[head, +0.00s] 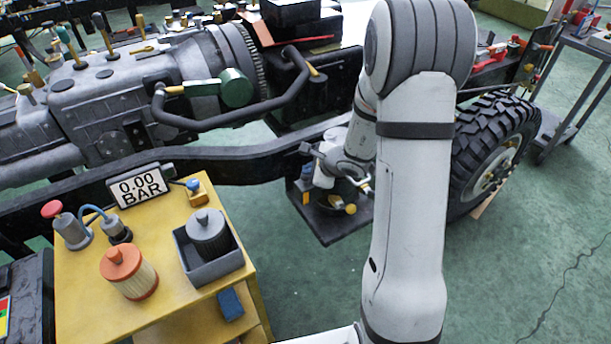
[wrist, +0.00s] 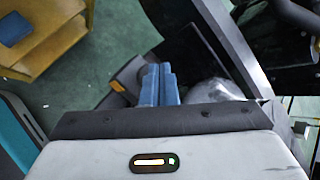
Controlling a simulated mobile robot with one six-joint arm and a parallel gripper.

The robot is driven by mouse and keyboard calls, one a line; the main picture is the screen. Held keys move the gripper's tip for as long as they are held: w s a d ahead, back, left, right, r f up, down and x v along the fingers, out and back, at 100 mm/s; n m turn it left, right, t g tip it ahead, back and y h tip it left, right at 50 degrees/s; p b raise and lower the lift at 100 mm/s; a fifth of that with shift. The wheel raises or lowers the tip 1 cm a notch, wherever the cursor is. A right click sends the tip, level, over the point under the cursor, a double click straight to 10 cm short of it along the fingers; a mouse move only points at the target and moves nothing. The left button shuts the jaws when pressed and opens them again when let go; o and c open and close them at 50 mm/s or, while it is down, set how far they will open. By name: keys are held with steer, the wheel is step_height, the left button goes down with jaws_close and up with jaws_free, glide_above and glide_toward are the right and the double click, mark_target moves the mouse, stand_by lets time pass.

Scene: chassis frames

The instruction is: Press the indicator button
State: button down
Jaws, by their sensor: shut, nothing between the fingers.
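The indicator (head: 139,187) is a display reading "0.00 BAR" at the back of the yellow cart, at left in the head view. A small blue-topped knob (head: 193,186) stands beside it; a red-topped knob (head: 52,209) stands on a grey fitting to its left. I cannot tell which is the indicator button. My gripper shows in the wrist view as two blue fingers (wrist: 159,68), shut together and empty. It is away from the cart, over the area by the dark chassis rail. In the head view my arm partly hides that area.
The yellow cart (head: 75,310) also holds an orange-topped filter (head: 128,272), a grey bin (head: 212,268) with a dark filter and, lower, a blue box (head: 230,304). The chassis rail (head: 240,160), a dark platform (head: 325,228) and a tire (head: 480,140) lie beyond. Green floor is open at right.

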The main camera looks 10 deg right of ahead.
steer(key=shift+f+b, duration=0.55)
steer(key=shift+b, duration=0.1)
stand_by(0.4)
stand_by(0.4)
steer(key=shift+r+p, duration=0.7)
steer(key=shift+r, duration=0.4)
steer(key=shift+r+p, duration=1.75)
steer(key=shift+r, duration=0.85)
